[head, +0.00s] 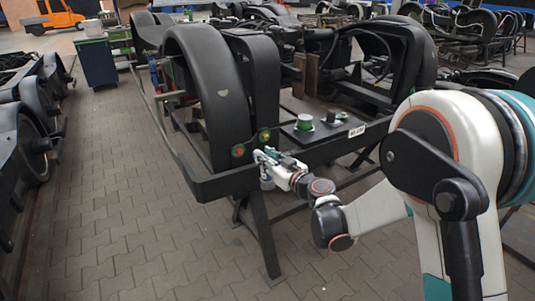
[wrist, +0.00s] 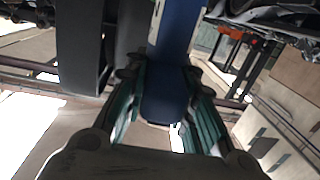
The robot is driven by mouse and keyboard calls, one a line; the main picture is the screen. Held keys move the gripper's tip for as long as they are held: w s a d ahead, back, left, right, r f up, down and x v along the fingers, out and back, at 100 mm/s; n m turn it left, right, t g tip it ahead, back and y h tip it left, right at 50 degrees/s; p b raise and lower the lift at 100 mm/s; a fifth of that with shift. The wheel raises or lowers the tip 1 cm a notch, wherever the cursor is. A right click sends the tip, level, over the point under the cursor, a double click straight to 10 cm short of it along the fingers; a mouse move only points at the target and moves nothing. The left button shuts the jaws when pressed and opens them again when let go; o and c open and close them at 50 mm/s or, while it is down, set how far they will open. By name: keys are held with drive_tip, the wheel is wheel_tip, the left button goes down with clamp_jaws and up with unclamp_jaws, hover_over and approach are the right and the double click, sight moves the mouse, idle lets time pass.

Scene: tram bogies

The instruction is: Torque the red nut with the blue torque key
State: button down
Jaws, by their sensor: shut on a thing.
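A blue torque key (wrist: 178,35) is between the fingers of my gripper (wrist: 166,90) in the wrist view. Its rounded blue end points toward the palm and its other end runs out of the top of the picture. In the head view my gripper (head: 270,162) is just in front of the bogie frame, a little below and right of two small round fittings. The left one (head: 238,151) looks reddish with green and may be the red nut. The right one (head: 265,135) looks greenish with red. They are too small to tell whether the key touches either.
The black bogie (head: 220,100) with its big wheel stands on a dark frame (head: 225,184) with legs. Paved floor (head: 110,200) is clear at left. More bogies stand left and behind.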

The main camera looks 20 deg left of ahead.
drive_tip(key=shift+w+r+m+t, duration=0.55)
drive_tip(key=shift+w+m+t, duration=0.05)
drive_tip(key=shift+s+d+f, duration=0.1)
drive_tip(key=shift+s+d, duration=0.05)
idle(0.3)
